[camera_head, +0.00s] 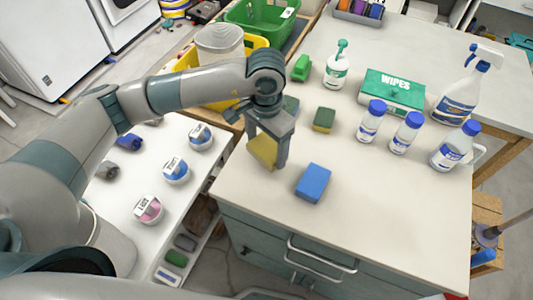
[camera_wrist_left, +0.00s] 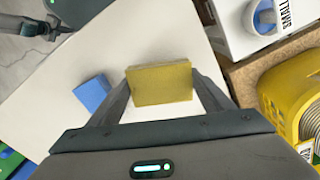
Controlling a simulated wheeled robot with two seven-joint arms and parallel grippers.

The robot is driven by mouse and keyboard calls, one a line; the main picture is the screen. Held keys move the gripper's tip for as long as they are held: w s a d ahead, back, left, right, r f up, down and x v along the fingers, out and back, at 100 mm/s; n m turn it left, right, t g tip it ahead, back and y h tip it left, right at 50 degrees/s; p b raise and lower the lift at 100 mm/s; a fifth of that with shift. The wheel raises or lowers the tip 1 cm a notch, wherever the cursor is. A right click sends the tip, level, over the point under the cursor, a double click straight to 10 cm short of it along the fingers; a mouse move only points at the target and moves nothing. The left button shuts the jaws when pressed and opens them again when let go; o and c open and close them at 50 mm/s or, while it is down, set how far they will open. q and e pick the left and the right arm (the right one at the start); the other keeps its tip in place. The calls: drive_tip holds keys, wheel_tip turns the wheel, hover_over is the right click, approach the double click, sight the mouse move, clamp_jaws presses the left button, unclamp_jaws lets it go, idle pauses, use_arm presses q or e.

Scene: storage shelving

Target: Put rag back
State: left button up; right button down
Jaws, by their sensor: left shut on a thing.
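A yellow block-shaped piece (camera_head: 262,151), which may be the rag, is between the fingers of my left gripper (camera_head: 268,158). The left wrist view shows the same yellow piece (camera_wrist_left: 160,84) with a finger of the left gripper (camera_wrist_left: 161,92) at each side. The gripper is shut on it, above the left part of the white counter top (camera_head: 405,190). A blue sponge (camera_head: 313,183) lies on the counter to the right of the gripper; it also shows in the left wrist view (camera_wrist_left: 92,92).
A green-and-yellow sponge (camera_head: 324,119), a pump bottle (camera_head: 337,66), a wipes box (camera_head: 393,91), several blue-capped bottles (camera_head: 371,121) and a spray bottle (camera_head: 464,90) stand behind. A lower white shelf (camera_head: 120,185) holds round containers (camera_head: 176,170). The counter's front right is clear.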

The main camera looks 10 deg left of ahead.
sight(266, 149)
use_arm(q)
drive_tip(key=shift+f+p, duration=0.45)
drive_tip(key=shift+f, duration=0.15)
drive_tip(key=shift+s+f+p, duration=0.1)
drive_tip(key=shift+f+p, duration=0.4)
drive_tip(key=shift+f, duration=1)
use_arm(e)
drive_tip(key=shift+s+d+r+g, duration=0.15)
drive_tip(key=shift+s+d+r, duration=0.15)
drive_tip(key=shift+s, duration=0.2)
drive_tip(key=shift+s+d+r+g, duration=0.15)
drive_tip(key=shift+s+d+r, duration=0.1)
drive_tip(key=shift+s, duration=0.25)
drive_tip(key=shift+w+a, duration=0.15)
